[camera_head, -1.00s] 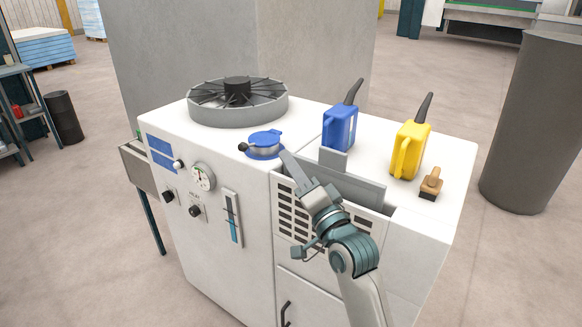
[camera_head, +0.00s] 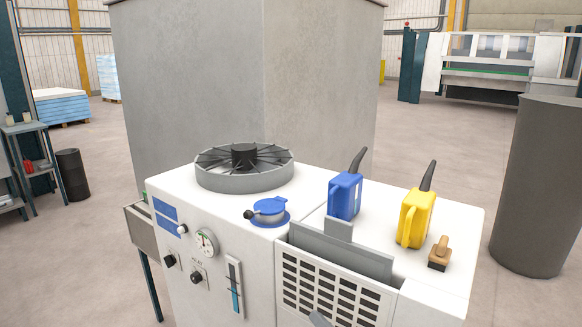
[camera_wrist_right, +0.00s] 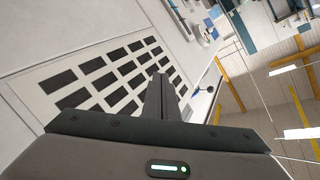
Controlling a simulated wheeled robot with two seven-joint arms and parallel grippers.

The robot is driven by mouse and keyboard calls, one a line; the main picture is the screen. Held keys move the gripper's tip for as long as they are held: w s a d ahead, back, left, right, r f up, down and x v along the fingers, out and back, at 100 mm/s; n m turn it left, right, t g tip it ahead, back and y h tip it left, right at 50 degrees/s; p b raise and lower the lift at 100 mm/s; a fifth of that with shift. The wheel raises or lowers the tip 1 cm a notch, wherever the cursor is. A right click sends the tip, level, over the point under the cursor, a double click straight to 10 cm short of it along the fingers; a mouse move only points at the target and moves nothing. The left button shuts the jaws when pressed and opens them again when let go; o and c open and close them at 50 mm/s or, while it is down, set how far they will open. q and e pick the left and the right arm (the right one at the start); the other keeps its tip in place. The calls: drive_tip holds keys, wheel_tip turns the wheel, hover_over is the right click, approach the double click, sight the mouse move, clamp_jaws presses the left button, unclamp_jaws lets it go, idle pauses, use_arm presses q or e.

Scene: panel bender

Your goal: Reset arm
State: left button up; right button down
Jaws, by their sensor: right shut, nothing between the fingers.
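My right gripper (camera_wrist_right: 159,82) is shut and empty in the wrist view, its fingers together in front of the machine's slotted vent panel (camera_wrist_right: 120,75). In the head view only a small grey tip of it (camera_head: 319,319) shows at the bottom edge, in front of the same vent; the rest of that arm is out of the picture. The white machine cabinet (camera_head: 345,218) stands before me. I do not see my left gripper.
On the cabinet are a round fan (camera_head: 244,167), a blue-capped filler (camera_head: 268,210), a blue can (camera_head: 344,195), a yellow can (camera_head: 415,218) and a brush (camera_head: 439,254). A grey plate (camera_head: 340,250) stands upright behind the vent. A dark cylinder (camera_head: 537,185) stands at right.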

drive_tip(key=s+d+f+n+g+h, duration=0.1)
drive_tip(key=s+d+f+g+h, duration=0.2)
drive_tip(key=s+f, duration=0.45)
drive_tip(key=s+d+f+n+g, duration=0.2)
drive_tip(key=s+d+f, duration=0.3)
drive_tip(key=s+f, duration=0.25)
drive_tip(key=s+d+f+n+g+h, duration=0.2)
drive_tip(key=s+d+f+g, duration=0.15)
drive_tip(key=s, duration=0.65)
drive_tip(key=s+d+f+n+g+h, duration=0.15)
drive_tip(key=s+d+f, duration=0.3)
drive_tip(key=s, duration=0.55)
drive_tip(key=s+a+f+x, duration=0.1)
drive_tip(key=s+x, duration=0.1)
drive_tip(key=x, duration=0.9)
drive_tip(key=s+a+x, duration=0.1)
drive_tip(key=s+x, duration=0.1)
drive_tip(key=x, duration=0.8)
drive_tip(key=s+f, duration=0.4)
drive_tip(key=f, duration=0.6)
drive_tip(key=s+f+y, duration=0.1)
drive_tip(key=s+f, duration=0.4)
drive_tip(key=f, duration=0.4)
drive_tip(key=shift+a+f+t, duration=0.3)
drive_tip(key=shift+a+f, duration=0.1)
